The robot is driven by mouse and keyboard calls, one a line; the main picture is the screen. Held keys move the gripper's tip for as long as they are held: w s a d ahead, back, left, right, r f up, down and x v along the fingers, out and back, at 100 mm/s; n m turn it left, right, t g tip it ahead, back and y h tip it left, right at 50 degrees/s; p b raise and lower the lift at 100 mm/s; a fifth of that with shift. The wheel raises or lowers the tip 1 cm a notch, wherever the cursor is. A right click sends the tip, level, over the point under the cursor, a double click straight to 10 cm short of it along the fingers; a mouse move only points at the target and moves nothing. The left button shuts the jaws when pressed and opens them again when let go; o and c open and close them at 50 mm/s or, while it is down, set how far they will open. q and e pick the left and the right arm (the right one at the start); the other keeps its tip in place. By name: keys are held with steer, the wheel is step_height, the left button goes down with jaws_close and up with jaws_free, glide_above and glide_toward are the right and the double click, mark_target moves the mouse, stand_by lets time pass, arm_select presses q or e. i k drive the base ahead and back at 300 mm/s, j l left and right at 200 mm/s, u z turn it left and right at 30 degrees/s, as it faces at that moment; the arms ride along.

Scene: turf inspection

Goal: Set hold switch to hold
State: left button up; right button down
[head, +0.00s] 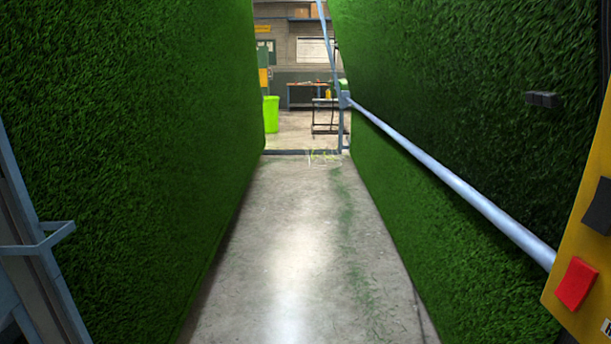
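A yellow control panel (577,322) stands at the right edge and is cut off by the frame. It carries a red flap-like switch part (577,283) low down and a black one (598,206) above it. A small piece of a white label (606,327) shows at the bottom right corner, mostly cut off. I cannot tell which of these parts is the hold switch or how it is set. Neither of my grippers is in view.
Green turf walls rise on the left (120,150) and right (440,60), with a concrete floor lane (290,240) between them. A blue-grey rail (450,180) runs along the right wall. A metal frame (35,245) stands at left. A green bin (271,114) stands beyond.

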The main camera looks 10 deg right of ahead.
mark_target(579, 277)
steer(key=k+j, duration=0.15)
steer(key=j, duration=0.15)
steer(key=j+z, duration=0.15)
steer(key=z, duration=0.3)
steer(key=k+j+z, duration=0.1)
steer(key=z, duration=1.4)
